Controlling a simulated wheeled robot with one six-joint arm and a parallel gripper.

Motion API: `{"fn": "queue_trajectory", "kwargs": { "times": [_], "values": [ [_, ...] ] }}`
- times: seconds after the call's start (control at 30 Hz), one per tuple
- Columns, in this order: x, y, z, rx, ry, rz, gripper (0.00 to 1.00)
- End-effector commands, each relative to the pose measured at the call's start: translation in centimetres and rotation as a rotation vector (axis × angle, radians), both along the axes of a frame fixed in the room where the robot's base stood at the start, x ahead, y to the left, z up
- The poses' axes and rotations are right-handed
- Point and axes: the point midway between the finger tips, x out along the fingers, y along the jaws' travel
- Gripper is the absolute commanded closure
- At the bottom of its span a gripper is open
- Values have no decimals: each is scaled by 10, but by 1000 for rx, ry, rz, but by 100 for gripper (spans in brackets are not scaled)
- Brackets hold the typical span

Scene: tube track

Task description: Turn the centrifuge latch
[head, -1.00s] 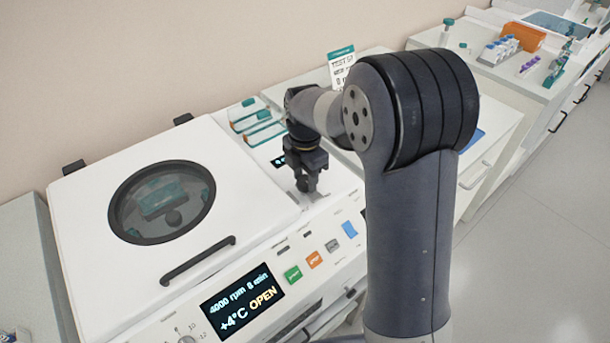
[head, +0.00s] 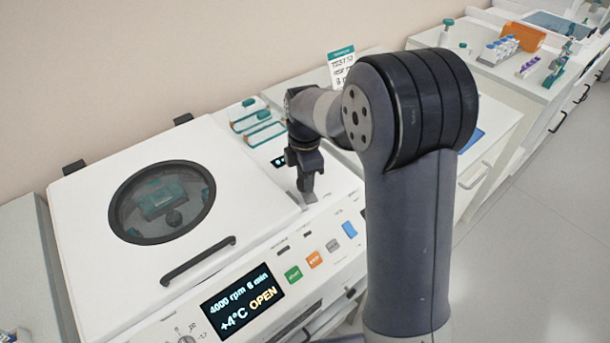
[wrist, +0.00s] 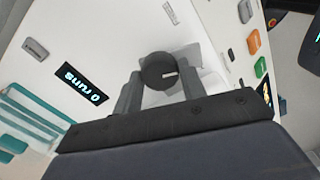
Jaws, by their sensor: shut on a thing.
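The centrifuge is a white machine with a closed-looking lid (head: 95,195) that has a round window (head: 162,203) and a dark bar handle (head: 198,260). Its front display (head: 240,300) reads 4000 rpm, +4°C and OPEN. The latch is a dark round knob (wrist: 157,70) with a white line, on the white top in the wrist view. My gripper (wrist: 160,88) is shut on the latch, one finger on each side. In the head view my gripper (head: 306,187) points down at the machine's top, right of the lid, and hides most of the latch.
Green, orange and grey buttons and a blue one (head: 349,229) line the front panel. Teal-edged racks (head: 258,122) lie behind my gripper. A farther bench holds a tube rack (head: 499,50) and an orange box (head: 523,37).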

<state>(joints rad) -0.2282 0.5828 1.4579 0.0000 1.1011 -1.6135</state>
Motion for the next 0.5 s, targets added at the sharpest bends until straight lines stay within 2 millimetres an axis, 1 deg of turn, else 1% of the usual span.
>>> {"fn": "queue_trajectory", "kwargs": {
  "times": [0.5],
  "values": [
    [0, 0, 0, 0, -1, -489, 84]
  ]
}}
